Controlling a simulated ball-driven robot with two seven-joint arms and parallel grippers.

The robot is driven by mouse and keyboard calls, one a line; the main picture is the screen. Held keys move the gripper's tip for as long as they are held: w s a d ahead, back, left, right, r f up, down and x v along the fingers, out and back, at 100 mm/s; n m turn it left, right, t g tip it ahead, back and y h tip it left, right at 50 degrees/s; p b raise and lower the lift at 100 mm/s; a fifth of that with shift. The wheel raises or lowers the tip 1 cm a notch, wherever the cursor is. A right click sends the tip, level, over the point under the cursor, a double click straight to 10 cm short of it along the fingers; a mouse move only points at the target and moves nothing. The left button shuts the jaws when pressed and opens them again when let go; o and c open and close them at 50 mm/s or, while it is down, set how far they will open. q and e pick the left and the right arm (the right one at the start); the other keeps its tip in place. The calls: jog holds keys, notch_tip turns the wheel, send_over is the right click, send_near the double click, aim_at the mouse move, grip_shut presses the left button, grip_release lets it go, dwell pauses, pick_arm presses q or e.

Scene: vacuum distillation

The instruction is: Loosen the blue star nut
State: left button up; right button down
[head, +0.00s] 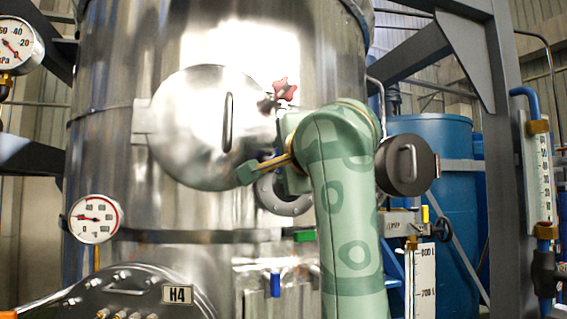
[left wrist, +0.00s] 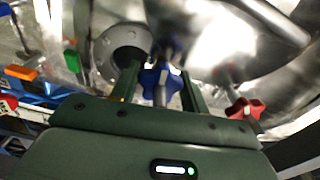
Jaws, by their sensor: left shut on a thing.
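The blue star nut (left wrist: 158,80) sits between the two fingers of my left gripper (left wrist: 161,72) in the left wrist view, and the gripper is shut on it. In the head view my left gripper (head: 264,166) is at the lower right edge of the round steel hatch door (head: 205,125), and my green forearm and wrist hide the blue nut there. A red star nut (head: 284,90) is on the upper right of the hatch rim. It also shows in the left wrist view (left wrist: 245,109), to the right of the fingers. My right gripper is not in view.
The hatch door has a bar handle (head: 229,122). A round flange (head: 283,203) lies just below my gripper, with a green-handled valve (head: 304,235) under it. A dark round cover (head: 404,165) is right of my wrist. A gauge (head: 95,219) is at lower left.

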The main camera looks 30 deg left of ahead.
pick_arm(q)
jog(key=n, duration=0.6)
jog(key=shift+f, duration=0.15)
jog(key=n, duration=0.5)
jog(key=shift+n+b, duration=0.35)
jog(key=shift+n, duration=0.05)
jog(key=o, duration=1)
jog(key=b+v, duration=0.4)
jog(key=v, duration=1.2)
jog(key=shift+d, duration=0.2)
